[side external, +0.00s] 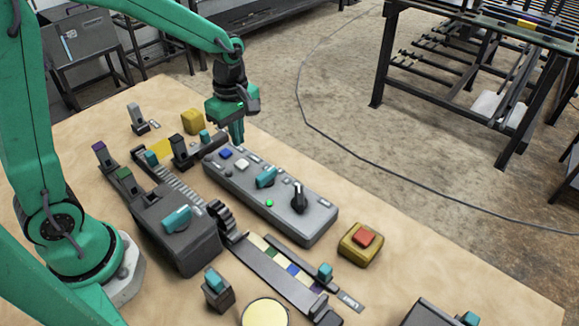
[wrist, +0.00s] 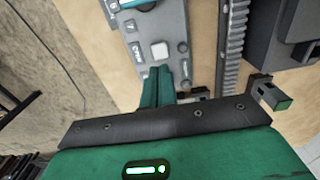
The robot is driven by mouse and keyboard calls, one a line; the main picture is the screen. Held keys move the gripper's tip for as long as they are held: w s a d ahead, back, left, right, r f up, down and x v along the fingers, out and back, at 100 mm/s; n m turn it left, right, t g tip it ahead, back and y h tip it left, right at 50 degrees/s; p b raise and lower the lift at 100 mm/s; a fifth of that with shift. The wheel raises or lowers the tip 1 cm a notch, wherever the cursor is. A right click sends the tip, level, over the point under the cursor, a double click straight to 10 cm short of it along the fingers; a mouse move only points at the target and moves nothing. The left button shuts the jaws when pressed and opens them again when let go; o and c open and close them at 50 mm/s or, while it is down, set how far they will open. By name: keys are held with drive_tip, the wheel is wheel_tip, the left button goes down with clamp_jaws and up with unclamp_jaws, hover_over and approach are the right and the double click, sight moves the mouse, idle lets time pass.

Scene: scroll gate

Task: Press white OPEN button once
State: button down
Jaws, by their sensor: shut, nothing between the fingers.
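The white button (side external: 242,164) sits on top of a long grey control panel (side external: 318,221), between a blue button (side external: 225,153) and a teal knob (side external: 265,177). My gripper (side external: 237,142) is shut and empty, pointing down near the panel's far end. The fingers also show in the wrist view (wrist: 163,71), where I cannot see the blue button. The side view does not clearly show whether the tips touch the panel. Its small labels are unreadable.
A black lever (side external: 298,197) and a lit green lamp (side external: 269,203) are on the panel. A toothed rack (side external: 180,187) and gear (side external: 222,218) lie beside it. A yellow block (side external: 192,121) stands behind. A red button (side external: 363,238) on a yellow base is at the right.

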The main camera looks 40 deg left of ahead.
sight(241, 163)
drive_tip(key=shift+f, duration=2.9)
drive_tip(key=shift+s+f, duration=0.1)
drive_tip(key=shift+f, duration=1.05)
wheel_tip(241, 163, up, 15)
drive_tip(key=shift+w, duration=0.3)
